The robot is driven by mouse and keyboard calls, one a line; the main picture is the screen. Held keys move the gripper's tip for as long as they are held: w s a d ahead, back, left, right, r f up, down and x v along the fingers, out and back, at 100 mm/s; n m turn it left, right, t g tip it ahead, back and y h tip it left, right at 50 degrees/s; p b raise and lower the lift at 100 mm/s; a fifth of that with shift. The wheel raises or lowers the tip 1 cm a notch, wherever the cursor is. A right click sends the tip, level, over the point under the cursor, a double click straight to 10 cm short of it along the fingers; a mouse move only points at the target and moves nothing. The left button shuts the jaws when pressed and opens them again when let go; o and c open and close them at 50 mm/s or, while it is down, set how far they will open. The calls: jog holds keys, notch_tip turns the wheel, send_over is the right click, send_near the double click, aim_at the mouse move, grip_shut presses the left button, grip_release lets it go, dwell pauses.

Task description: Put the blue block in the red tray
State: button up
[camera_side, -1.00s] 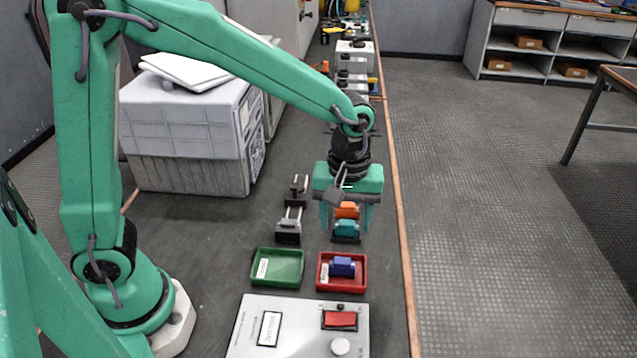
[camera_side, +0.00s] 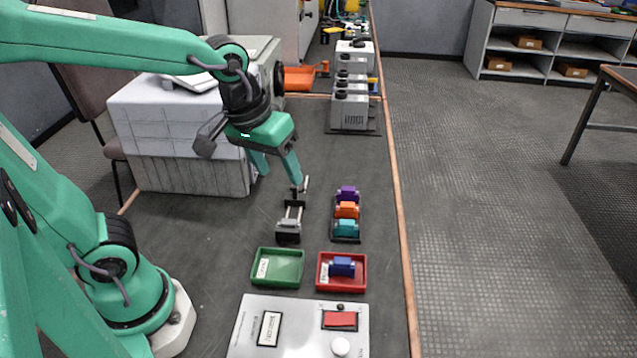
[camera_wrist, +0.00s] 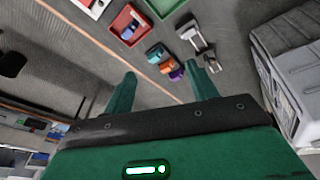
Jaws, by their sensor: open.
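The blue block (camera_side: 342,266) sits inside the red tray (camera_side: 364,275) at the front of the bench. The red tray (camera_wrist: 113,27) with the blue block (camera_wrist: 130,31) also shows at the top of the wrist view. My gripper (camera_side: 281,180) is open and empty, raised and tilted, behind and left of the trays. In the wrist view its two fingers (camera_wrist: 164,88) are spread with nothing between them.
A green tray (camera_side: 277,285) is left of the red one. Purple (camera_side: 347,194), orange (camera_side: 347,210) and teal (camera_side: 346,229) blocks stand in a rack behind it. A grey clamp-like fixture (camera_side: 290,222) stands left of them. A control panel (camera_side: 298,325) is in front.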

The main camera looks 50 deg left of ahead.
jog(key=s+a+r+m+t, duration=0.1)
jog(key=s+a+m+t, duration=0.1)
jog(key=s, duration=0.4)
jog(key=shift+a+r+m, duration=0.3)
jog(key=shift+a+m, duration=0.4)
jog(key=shift+a, duration=0.25)
